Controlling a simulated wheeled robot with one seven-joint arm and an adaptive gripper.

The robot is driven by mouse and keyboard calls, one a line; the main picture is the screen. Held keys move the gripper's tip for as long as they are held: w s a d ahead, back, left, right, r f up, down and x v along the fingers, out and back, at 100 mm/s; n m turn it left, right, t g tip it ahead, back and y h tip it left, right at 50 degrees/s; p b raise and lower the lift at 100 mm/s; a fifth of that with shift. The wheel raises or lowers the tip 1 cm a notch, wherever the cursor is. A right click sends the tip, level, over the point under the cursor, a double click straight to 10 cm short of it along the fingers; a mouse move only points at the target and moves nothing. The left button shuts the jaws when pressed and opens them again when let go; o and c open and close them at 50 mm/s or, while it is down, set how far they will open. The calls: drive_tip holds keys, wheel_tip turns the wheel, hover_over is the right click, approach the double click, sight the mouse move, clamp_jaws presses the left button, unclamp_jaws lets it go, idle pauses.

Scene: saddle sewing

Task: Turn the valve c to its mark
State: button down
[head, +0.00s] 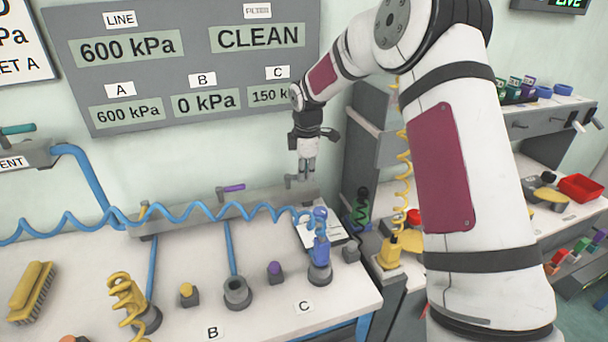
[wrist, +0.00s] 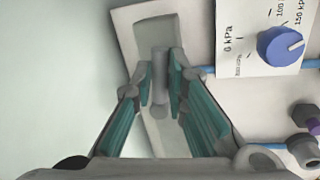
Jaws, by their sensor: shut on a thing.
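My gripper (head: 307,168) points down at the right end of the grey valve bar (head: 190,212) on the back of the bench. The handle stands on the pale bar between the fingers. Its lower part is partly hidden in the head view, and I cannot make out its mark. A purple valve handle (head: 232,188) and a yellow one (head: 144,211) sit farther left on the bar.
A blue dial (wrist: 281,46) on a white pressure card is right of the fingers in the wrist view. A coiled blue hose (head: 180,212) crosses before the bar to a blue tool (head: 320,240). The wall panel (head: 200,58) reads C 150, partly hidden by my arm.

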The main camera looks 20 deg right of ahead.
drive_tip(key=shift+w+d+n, duration=0.1)
drive_tip(key=shift+w+n, duration=0.35)
drive_tip(key=shift+n, duration=0.55)
drive_tip(key=c, duration=1.6)
unclamp_jaws()
drive_tip(key=r, duration=0.4)
drive_tip(key=s+r, duration=0.1)
drive_tip(key=r, duration=0.3)
drive_tip(key=s+r, duration=0.1)
drive_tip(key=r, duration=0.2)
drive_tip(key=shift+s+r, duration=0.15)
drive_tip(key=shift+r, duration=0.25)
